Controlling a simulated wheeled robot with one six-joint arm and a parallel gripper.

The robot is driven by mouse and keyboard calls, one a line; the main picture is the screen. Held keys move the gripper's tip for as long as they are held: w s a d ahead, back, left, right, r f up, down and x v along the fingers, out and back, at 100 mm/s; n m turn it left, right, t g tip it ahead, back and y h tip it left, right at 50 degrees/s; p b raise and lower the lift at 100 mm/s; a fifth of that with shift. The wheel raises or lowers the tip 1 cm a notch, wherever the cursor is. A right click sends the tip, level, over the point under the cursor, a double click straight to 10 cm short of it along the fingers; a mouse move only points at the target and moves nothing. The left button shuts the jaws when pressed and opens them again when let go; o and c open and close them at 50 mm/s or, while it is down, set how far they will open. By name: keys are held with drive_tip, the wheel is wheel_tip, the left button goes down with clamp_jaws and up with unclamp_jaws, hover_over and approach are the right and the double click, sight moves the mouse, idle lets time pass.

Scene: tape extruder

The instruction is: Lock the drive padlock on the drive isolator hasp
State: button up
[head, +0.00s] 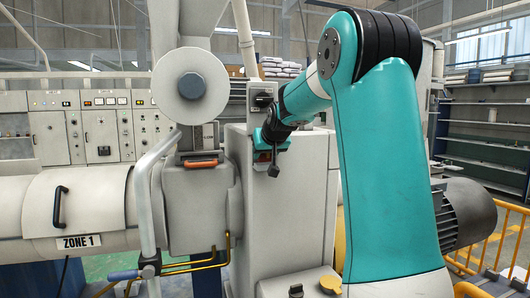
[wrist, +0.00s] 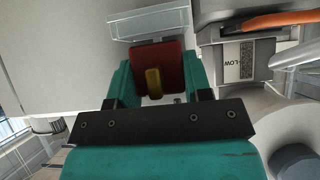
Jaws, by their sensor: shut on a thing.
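My gripper (head: 265,148) is at the upper front of the grey drive cabinet, just below the isolator switch with its black rotary knob (head: 263,99). In the wrist view its teal fingers (wrist: 158,68) are shut on a red block with a yellow strip, which looks like the drive padlock (wrist: 173,64). Only a small reddish part of it shows in the head view. A pale, clear-looking bracket or box (wrist: 148,25) lies just beyond the padlock in the wrist view. The shackle and the hasp cannot be made out, so I cannot tell whether they are engaged.
An orange handle (head: 201,164) is on the feed housing left of the cabinet; it also shows in the wrist view (wrist: 272,20). A bent grey pipe (head: 146,200) stands farther left. Yellow railings (head: 497,252) and a dark motor (head: 465,213) are at the right.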

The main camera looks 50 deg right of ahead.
drive_tip(key=shift+f+b, duration=0.45)
drive_tip(key=shift+f, duration=0.15)
drive_tip(key=shift+r, duration=0.1)
drive_tip(key=shift+r+p, duration=0.45)
drive_tip(key=shift+r, duration=0.15)
idle(1.6)
drive_tip(key=shift+f+b, duration=0.15)
drive_tip(key=shift+b, duration=0.25)
drive_tip(key=shift+f+b, duration=0.3)
drive_tip(key=shift+f, duration=0.25)
drive_tip(key=shift+r, duration=0.1)
drive_tip(key=shift+r+p, duration=0.3)
drive_tip(key=shift+r, duration=0.3)
